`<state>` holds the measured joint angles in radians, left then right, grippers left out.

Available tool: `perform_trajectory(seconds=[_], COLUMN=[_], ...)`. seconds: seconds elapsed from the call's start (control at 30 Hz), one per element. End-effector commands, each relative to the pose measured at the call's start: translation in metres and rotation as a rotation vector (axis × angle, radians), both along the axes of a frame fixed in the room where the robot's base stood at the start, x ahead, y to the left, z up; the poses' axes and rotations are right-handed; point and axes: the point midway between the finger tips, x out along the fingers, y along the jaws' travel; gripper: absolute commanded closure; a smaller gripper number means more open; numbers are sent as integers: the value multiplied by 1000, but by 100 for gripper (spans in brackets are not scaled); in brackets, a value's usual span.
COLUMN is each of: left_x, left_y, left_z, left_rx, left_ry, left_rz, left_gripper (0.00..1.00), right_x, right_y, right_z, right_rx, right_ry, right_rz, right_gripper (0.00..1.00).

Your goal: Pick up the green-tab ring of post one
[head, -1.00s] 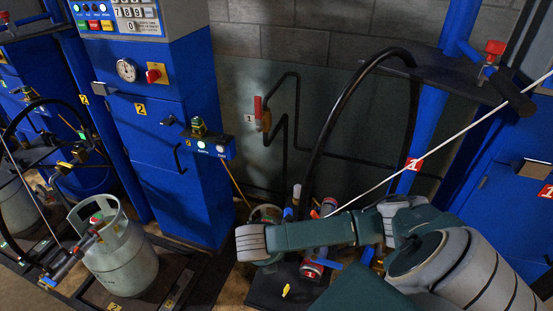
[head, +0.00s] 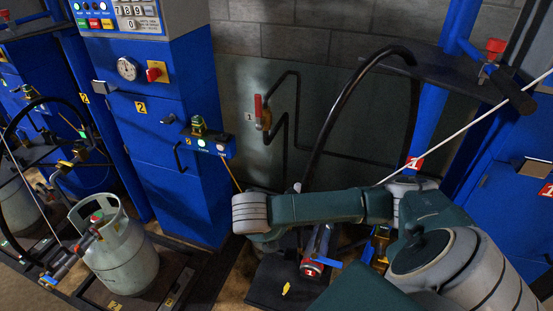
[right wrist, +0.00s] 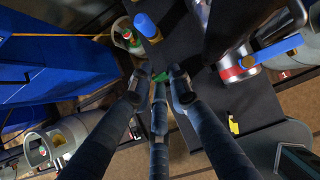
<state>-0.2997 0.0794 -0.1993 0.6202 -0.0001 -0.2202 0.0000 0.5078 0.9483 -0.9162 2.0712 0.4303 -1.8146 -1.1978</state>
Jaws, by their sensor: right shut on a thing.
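A small green piece (right wrist: 160,77), which looks like the green tab of the ring, sits between my fingertips in the right wrist view. The ring itself is mostly hidden by the fingers. My right gripper (right wrist: 158,82) is shut on it, above a dark platform. In the head view my right arm crosses the lower middle and hides the gripper and the ring. Red labels with a 1 mark the blue post (head: 413,163) and a red filling head (head: 311,270) under my arm. My left gripper is in neither view.
The filling head's blue lever (right wrist: 275,52) stands right of my fingers. A yellow tag (right wrist: 233,124) lies on the dark platform (head: 262,283). A grey gas cylinder (head: 122,262) stands left. A black hose (head: 338,108) arches above my arm.

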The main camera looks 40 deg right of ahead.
Motion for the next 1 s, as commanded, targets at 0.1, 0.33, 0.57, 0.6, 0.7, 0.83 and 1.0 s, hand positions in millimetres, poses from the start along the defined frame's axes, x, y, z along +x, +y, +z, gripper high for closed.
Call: perform_trajectory(seconds=[0.1,0.33,0.57,0.6,0.7,0.83,1.0], left_x=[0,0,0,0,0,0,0], left_y=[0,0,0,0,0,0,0], left_z=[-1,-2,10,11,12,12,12], left_rx=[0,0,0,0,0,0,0], left_ry=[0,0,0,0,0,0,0], left_rz=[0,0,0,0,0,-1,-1], left_gripper=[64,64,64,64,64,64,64], right_x=[2,1,1,1,0,0,1], right_y=[0,1,0,0,0,1,4], right_z=[32,78,106,107,110,110,109], right_rx=[1,1,0,1,1,1,3], right_ry=[-7,-5,-3,-2,0,0,-2], right_rz=[2,2,-1,0,1,1,-16], right_gripper=[94,94,94,94,94,94,94])
